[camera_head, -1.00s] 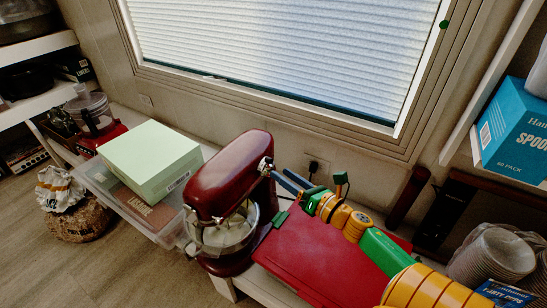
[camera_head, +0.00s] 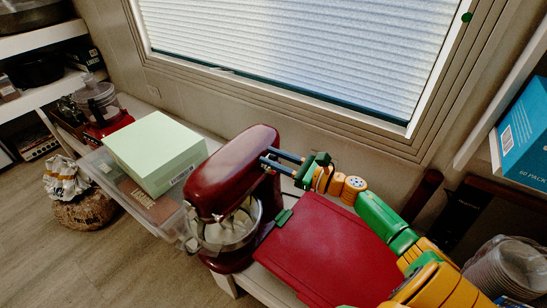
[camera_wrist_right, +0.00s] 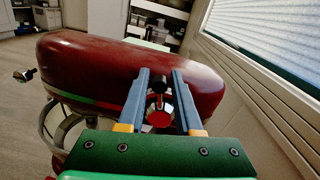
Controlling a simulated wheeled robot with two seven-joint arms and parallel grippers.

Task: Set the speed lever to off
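A dark red stand mixer (camera_head: 232,170) with a bowl (camera_head: 228,228) stands at the end of the low shelf. It also fills the middle of the right wrist view (camera_wrist_right: 100,72). My right gripper (camera_head: 267,156) is at the side of the mixer's head, near its rear end. In the right wrist view its two blue fingers (camera_wrist_right: 160,73) are apart. Between them shows a small black-tipped piece (camera_wrist_right: 158,84), likely the speed lever, with chrome and red parts below it. I cannot tell whether a finger touches it. My left gripper is out of view.
A red lidded bin (camera_head: 325,250) lies under my right arm. A pale green box (camera_head: 155,152) sits on a clear tub left of the mixer. The window (camera_head: 300,45) is behind. A blue box (camera_head: 525,140) is on the right shelf.

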